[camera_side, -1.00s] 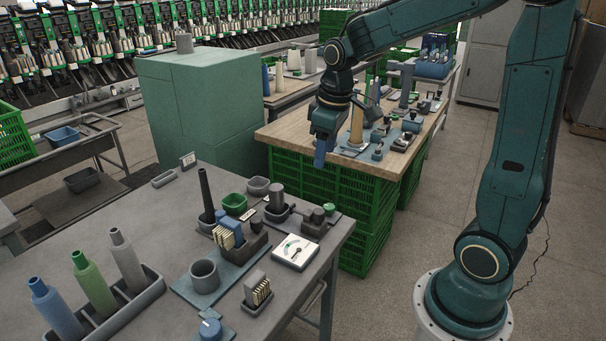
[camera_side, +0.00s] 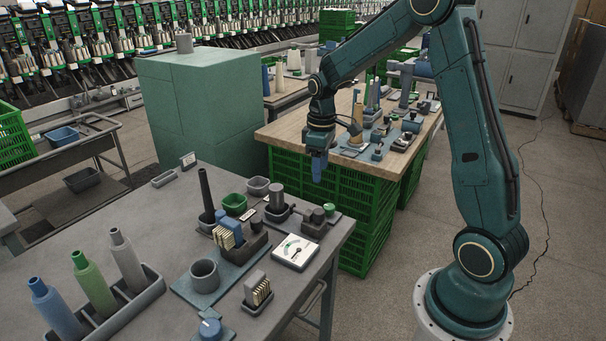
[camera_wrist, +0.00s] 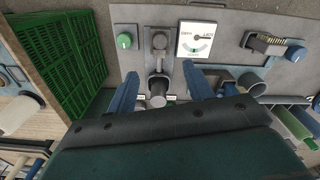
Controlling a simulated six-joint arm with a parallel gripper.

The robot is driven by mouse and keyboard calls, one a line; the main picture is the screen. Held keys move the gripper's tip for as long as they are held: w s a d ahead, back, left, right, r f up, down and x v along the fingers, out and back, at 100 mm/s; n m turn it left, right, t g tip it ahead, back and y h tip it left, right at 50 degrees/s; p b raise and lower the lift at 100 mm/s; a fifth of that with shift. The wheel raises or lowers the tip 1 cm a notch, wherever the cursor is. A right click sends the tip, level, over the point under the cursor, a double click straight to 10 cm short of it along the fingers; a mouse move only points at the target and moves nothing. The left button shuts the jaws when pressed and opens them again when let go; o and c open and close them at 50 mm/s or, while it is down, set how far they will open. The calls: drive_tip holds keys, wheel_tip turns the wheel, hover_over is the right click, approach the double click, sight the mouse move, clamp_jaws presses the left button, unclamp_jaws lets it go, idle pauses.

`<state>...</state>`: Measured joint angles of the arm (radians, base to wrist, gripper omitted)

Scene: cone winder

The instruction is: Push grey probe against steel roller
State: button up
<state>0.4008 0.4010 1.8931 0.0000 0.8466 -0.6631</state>
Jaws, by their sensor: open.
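A grey upright piece (camera_side: 276,197), which looks like the grey probe, stands in a dark holder on the metal table. In the wrist view a dark cylinder end (camera_wrist: 157,92), likely the same piece, shows between my fingers. A steel-grey roller-like fixture (camera_side: 317,218) lies near the table's right edge; it also shows in the wrist view (camera_wrist: 159,46). Which part is the roller is not certain. My gripper (camera_side: 318,177) has blue fingers and points down in the air, beyond and above these parts. The wrist view shows its fingers (camera_wrist: 157,88) apart, with nothing held.
A white dial gauge (camera_side: 295,251), a green knob (camera_side: 329,208) and a comb-like block (camera_side: 258,290) sit close by. Green crates (camera_side: 355,215) support a wooden table at the back. A tall dark spindle (camera_side: 206,195) stands on the left.

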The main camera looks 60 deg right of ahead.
sight(319, 211)
wheel_tip(319, 211, down, 13)
drive_tip(key=shift+f, duration=0.2)
idle(0.6)
drive_tip(key=shift+c, duration=0.4)
